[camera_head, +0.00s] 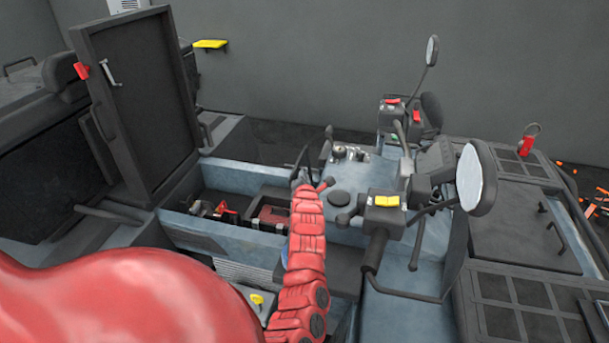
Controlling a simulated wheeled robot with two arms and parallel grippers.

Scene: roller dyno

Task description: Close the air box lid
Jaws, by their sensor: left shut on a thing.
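A dark flat lid (138,98) stands upright at the left, hinged at the left end of an open grey-blue box (212,229). I take it to be the air box lid. It has a pale handle and a red tab near its upper left edge. Dark and red parts (225,211) show inside the box. My left gripper (302,168), on the red segmented arm, is at the box's right end, apart from the lid. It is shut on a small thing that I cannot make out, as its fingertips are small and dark. My right gripper is not in view.
A console (350,160) with knobs is right of the left gripper. Handlebar controls with a yellow switch (387,201) and a round mirror (476,178) rise at the right. A second mirror (432,50) stands behind. A dark panel with a handle (525,230) is at far right.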

